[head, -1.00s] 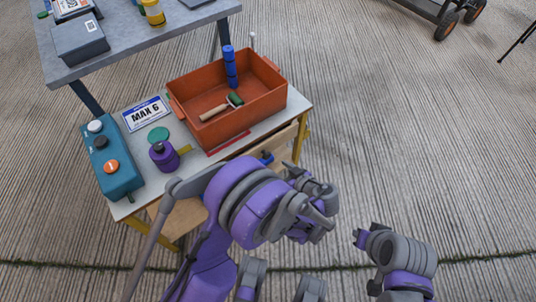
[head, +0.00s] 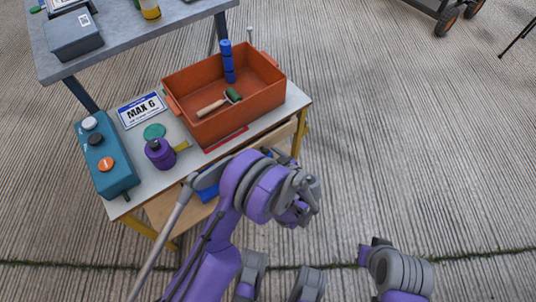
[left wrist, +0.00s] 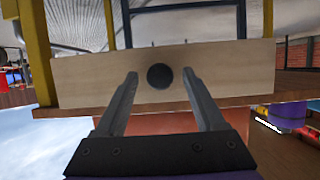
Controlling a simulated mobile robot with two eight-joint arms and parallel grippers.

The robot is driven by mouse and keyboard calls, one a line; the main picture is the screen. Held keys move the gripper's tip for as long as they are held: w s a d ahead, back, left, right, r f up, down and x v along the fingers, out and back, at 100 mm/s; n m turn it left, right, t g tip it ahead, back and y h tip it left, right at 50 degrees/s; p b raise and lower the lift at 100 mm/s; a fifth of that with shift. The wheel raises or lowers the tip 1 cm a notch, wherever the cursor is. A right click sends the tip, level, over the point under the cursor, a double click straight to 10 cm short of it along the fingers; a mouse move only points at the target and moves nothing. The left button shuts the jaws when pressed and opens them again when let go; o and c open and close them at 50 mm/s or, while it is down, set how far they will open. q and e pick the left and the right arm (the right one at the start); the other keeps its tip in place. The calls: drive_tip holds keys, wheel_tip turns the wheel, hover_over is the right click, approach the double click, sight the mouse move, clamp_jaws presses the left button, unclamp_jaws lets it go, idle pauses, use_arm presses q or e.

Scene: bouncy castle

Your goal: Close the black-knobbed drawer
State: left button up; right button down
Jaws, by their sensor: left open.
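The drawer front (left wrist: 225,75) is a pale wooden board filling the middle of the left wrist view, with a round black knob (left wrist: 160,76) at its centre. My left gripper (left wrist: 160,80) is open and empty, its fingers seen on either side of the knob; contact cannot be told. In the head view, light wood (head: 285,134) shows under the worktable's edge, but my left arm hides the knob and most of the drawer. My left gripper (head: 300,210) is there in front of the table. My right gripper (head: 372,250) is at lower right, its fingers unclear.
A grey upper shelf (head: 120,50) stands behind.

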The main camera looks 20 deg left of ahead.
use_arm(q)
drive_tip(key=shift+w+a+f, duration=0.1)
drive_tip(key=shift+w+a, duration=0.05)
drive_tip(key=shift+a, duration=0.05)
clamp_jaws()
idle(0.3)
idle(1.1)
